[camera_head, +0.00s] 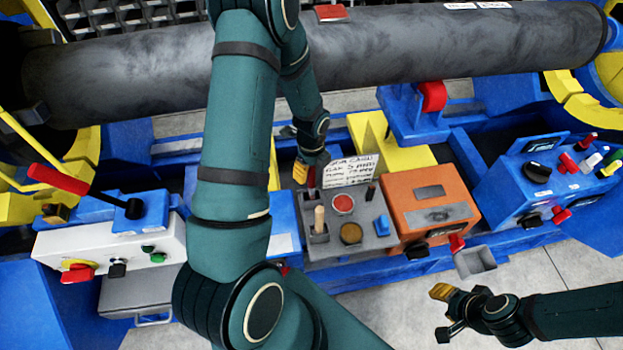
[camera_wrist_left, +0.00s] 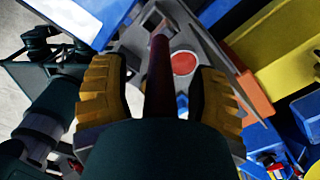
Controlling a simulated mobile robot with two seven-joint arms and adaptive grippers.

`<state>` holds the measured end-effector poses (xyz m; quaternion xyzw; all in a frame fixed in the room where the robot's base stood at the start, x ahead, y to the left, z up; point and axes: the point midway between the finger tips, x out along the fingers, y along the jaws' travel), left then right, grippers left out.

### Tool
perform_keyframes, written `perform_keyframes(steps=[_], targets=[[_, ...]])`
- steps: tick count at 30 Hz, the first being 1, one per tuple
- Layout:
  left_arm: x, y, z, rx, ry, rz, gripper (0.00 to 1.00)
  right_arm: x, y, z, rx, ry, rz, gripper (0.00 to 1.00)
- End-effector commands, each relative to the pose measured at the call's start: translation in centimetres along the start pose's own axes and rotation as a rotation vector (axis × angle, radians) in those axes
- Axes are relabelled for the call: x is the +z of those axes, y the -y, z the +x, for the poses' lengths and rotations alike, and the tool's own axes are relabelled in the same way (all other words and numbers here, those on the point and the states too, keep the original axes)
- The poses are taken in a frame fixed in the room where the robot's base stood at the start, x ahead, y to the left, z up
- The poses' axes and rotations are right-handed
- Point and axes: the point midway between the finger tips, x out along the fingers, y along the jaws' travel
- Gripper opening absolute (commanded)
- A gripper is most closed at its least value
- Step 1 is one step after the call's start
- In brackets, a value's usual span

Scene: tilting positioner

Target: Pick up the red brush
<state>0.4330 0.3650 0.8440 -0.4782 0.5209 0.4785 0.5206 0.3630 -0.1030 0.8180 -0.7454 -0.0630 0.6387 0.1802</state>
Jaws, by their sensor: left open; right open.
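The red brush (camera_wrist_left: 158,82) shows in the left wrist view as a dark red upright handle between the two yellow-padded fingers of my left gripper (camera_wrist_left: 160,92). The fingers are open, with visible gaps on both sides of the handle. In the head view my left gripper (camera_head: 306,172) is at the back left corner of the grey holder (camera_head: 322,250), partly covered by my arm. My right gripper (camera_head: 447,311) is open and empty, low at the right, in front of the orange box.
The holder carries a pale wooden handle (camera_head: 319,219), a red round pot (camera_head: 343,204), a brown round pot (camera_head: 351,233) and a written card (camera_head: 350,170). An orange box (camera_head: 430,205) stands beside it. A large grey pipe (camera_head: 420,45) crosses behind.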

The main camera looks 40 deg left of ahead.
Motion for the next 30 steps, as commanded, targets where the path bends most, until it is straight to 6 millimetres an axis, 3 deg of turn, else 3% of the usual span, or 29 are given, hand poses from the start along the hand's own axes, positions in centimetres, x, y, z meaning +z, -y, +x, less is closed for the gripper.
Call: perform_keyframes(steps=[6,11,12,23,30], targets=[[0.0,0.0,0.0,-0.001,0.000,0.000,0.59,0.0,0.0,0.0,0.000,0.000,0.000,0.41],[0.0,0.0,0.0,-0.001,0.000,-0.001,0.03,0.0,0.0,0.0,0.000,0.000,0.000,0.41],[0.0,0.0,0.0,-0.001,0.000,-0.001,0.00,0.0,0.0,0.0,0.000,0.000,0.000,0.41],[0.0,0.1,-0.5,-0.002,0.000,-0.001,0.00,0.0,0.0,-0.1,0.000,0.000,0.000,0.41],[0.1,0.2,-4.4,-0.007,0.001,-0.002,0.00,-0.3,0.2,-0.6,0.000,-0.005,0.001,0.41]])
